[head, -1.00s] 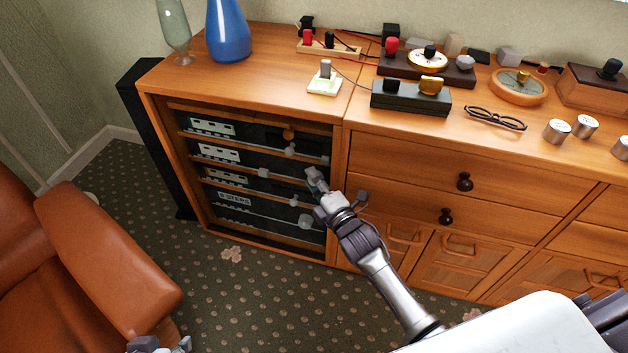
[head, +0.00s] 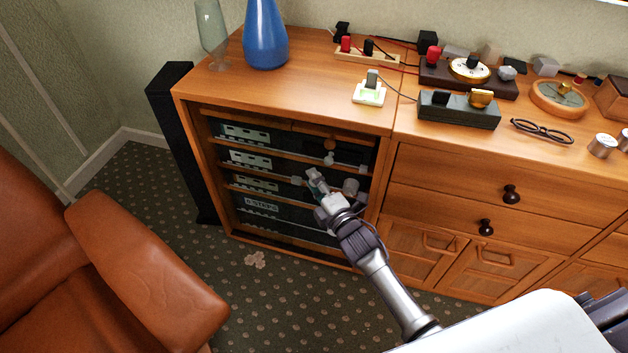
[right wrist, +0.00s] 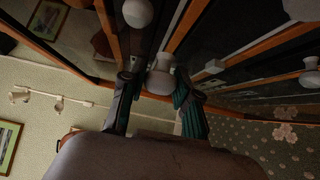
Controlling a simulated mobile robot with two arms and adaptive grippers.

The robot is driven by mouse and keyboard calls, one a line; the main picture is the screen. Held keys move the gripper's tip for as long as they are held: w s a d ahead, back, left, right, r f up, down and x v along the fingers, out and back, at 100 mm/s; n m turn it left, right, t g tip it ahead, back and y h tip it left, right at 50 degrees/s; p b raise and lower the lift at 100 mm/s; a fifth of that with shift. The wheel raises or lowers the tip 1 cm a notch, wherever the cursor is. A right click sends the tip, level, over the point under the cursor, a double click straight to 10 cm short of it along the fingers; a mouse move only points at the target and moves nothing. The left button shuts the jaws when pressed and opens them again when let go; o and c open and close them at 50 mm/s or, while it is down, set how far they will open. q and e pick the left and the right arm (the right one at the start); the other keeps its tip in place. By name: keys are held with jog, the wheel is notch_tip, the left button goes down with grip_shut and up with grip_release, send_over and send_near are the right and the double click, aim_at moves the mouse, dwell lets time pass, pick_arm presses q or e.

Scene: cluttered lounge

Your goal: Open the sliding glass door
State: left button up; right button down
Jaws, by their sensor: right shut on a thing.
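The glass-fronted cabinet section (head: 290,256) is the left part of a long wooden sideboard, with dark shelved equipment behind its front. The glass is hard to make out, so I cannot tell exactly where the door's edge lies. My right gripper (head: 313,178) is at the front of this section, right of its middle. In the right wrist view its two fingers (right wrist: 156,92) are shut on a pale round knob (right wrist: 160,76). In the head view the gripper hides that knob. My left gripper is out of view.
A blue vase (head: 265,38), a clear glass vase (head: 211,30) and electrical gear stand on the sideboard top. A black tower (head: 180,120) stands left of the cabinet. A brown leather armchair (head: 140,270) is at lower left.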

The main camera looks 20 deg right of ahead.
jog(key=shift+s+d, duration=0.15)
jog(key=shift+d, duration=0.05)
jog(key=c, duration=0.8)
grip_release()
jog(key=shift+c, duration=0.2)
jog(key=s+d, duration=0.2)
jog(key=s, duration=0.9)
jog(key=shift+s, duration=0.4)
jog(key=shift+d+f, duration=0.1)
jog(key=shift+d, duration=0.05)
